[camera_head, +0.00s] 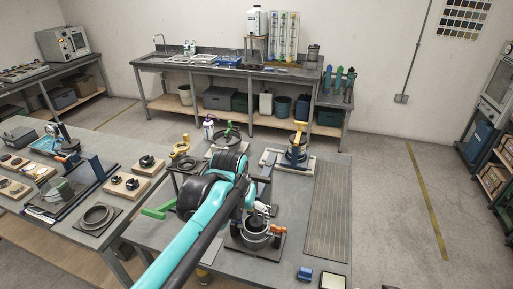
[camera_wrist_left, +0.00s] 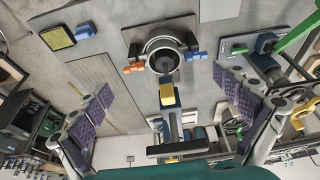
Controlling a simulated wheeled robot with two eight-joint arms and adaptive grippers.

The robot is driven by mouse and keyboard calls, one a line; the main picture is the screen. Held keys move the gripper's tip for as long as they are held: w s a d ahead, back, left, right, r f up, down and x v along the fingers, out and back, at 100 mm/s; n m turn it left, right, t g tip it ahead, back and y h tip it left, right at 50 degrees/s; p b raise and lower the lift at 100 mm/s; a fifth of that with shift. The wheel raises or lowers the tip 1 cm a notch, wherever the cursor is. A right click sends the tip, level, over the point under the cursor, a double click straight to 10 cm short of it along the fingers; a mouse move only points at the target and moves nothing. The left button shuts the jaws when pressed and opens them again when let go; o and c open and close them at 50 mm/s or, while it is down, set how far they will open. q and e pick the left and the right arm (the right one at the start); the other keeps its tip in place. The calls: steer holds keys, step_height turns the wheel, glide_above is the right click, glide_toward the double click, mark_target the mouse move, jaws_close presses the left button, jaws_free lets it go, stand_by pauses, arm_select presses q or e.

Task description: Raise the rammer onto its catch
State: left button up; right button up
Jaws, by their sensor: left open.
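A round metal mould (camera_head: 255,234) with orange clamps stands on a dark base on the near bench. It also shows in the left wrist view (camera_wrist_left: 149,47), with orange and blue clamps. A dark rod (camera_wrist_left: 166,74) reaches over the mould's opening. A yellow block (camera_wrist_left: 167,96) on a grey bar lies beyond it in that view; I take this as the rammer and its lever, but cannot be sure. My left gripper (camera_head: 262,210) hangs over the mould. Its purple-padded fingers (camera_wrist_left: 168,103) are wide apart, with nothing held. My arm hides part of the frame, and I cannot make out the catch.
A yellow-topped apparatus (camera_head: 299,141) stands on a board farther back. A green bar (camera_head: 158,211) lies left of my arm. A ribbed mat (camera_head: 327,212) covers the bench's right side. A blue block (camera_head: 304,273) and a dark-rimmed tray (camera_head: 332,281) lie near the front.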

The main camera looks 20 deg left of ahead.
arm_select(q)
steer(key=g+p, duration=0.2)
steer(key=p, duration=0.7)
glide_toward(256, 176)
steer(key=s+f, duration=0.3)
steer(key=f, duration=0.1)
steer(key=shift+g, duration=0.6)
steer(key=w+p, duration=0.1)
steer(key=w+r+p, duration=0.1)
steer(key=p, duration=0.1)
steer(key=w+p, duration=0.1)
steer(key=w, duration=0.1)
steer(key=shift+r+p, duration=0.35)
steer(key=shift+w, duration=0.25)
steer(key=shift+f, duration=0.3)
step_height(256, 176, down, 7)
steer(key=shift+f, duration=0.2)
arm_select(e)
step_height(256, 176, up, 17)
steer(key=shift+s, duration=0.25)
arm_select(q)
steer(key=shift+c, duration=0.3)
